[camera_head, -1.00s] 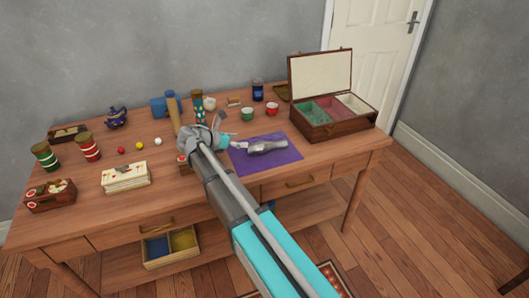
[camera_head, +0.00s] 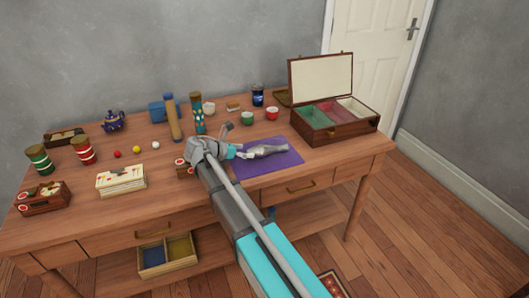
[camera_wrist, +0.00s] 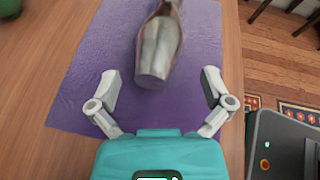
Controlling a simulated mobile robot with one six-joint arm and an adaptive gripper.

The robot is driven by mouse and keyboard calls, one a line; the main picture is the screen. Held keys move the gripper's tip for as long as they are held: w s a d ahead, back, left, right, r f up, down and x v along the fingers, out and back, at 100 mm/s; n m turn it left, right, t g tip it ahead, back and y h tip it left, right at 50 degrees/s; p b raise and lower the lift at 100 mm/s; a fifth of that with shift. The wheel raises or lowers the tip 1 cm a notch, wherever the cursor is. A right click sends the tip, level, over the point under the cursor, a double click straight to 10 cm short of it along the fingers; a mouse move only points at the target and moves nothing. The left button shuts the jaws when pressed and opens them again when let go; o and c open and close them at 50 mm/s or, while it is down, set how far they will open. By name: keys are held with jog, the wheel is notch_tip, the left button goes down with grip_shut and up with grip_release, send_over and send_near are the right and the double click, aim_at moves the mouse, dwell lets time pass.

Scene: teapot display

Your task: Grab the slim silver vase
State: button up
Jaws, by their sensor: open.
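The slim silver vase (camera_head: 264,150) lies on its side on a purple cloth (camera_head: 277,166) on the table. In the wrist view the vase (camera_wrist: 159,47) lies ahead of my gripper, its near end toward me and roughly centred between the fingers, its far end cut off by the top edge. My gripper (camera_wrist: 160,88) is open and empty, with one finger to each side of the vase's near end. In the head view my gripper (camera_head: 236,150) is at the left side of the cloth, by the vase's left end, and partly hidden by my arm.
An open wooden box with compartments (camera_head: 350,131) stands right of the cloth. Red (camera_head: 272,113) and green (camera_head: 247,118) cups stand behind it. A patterned cylinder (camera_head: 198,115) and a tan-and-blue one (camera_head: 173,118) stand behind my gripper. The cloth around the vase is clear.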

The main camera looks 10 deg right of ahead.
aim_at(260, 145)
jog(key=shift+d, duration=0.15)
jog(key=shift+b+x, duration=1)
jog(key=shift+x, duration=1.4)
jog(key=shift+w, duration=0.1)
jog(key=c, duration=1.2)
jog(key=shift+r, duration=0.15)
notch_tip(260, 145, up, 2)
jog(key=p, duration=0.2)
jog(key=shift+r+p, duration=0.1)
jog(key=shift+p, duration=0.25)
jog(key=s+r+p, duration=1)
jog(key=s, duration=0.4)
jog(key=shift+d+r, duration=0.25)
